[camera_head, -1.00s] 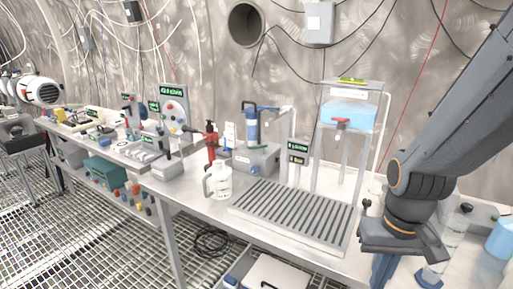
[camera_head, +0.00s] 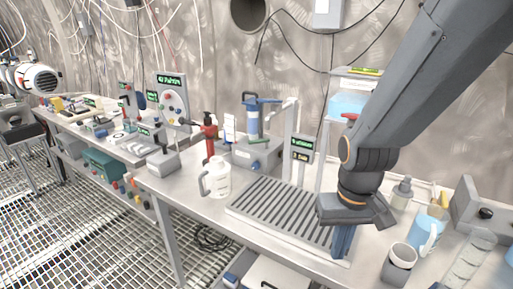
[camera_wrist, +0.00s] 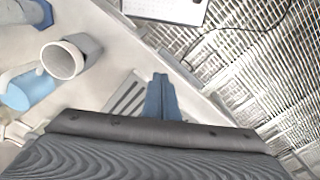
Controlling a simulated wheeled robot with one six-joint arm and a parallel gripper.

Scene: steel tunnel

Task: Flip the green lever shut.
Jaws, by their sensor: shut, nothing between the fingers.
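A small green lever-like part (camera_head: 259,141) shows on the grey box (camera_head: 257,154) below the blue cylinder, at the back of the bench. It is too small to tell its exact position. My gripper (camera_head: 342,243) points down over the right end of the slotted drain tray (camera_head: 275,208), to the right of and nearer than the grey box. Its blue fingers are together and empty. They also show in the wrist view (camera_wrist: 161,97), above the tray's slots. The green part is not seen in the wrist view.
A white jug (camera_head: 217,178) stands left of the tray. A post with a green display (camera_head: 302,148) stands behind it. A water tank (camera_head: 347,104) is partly hidden by my arm. A grey cup (camera_head: 400,262) and a blue mug (camera_head: 425,234) stand right of my gripper.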

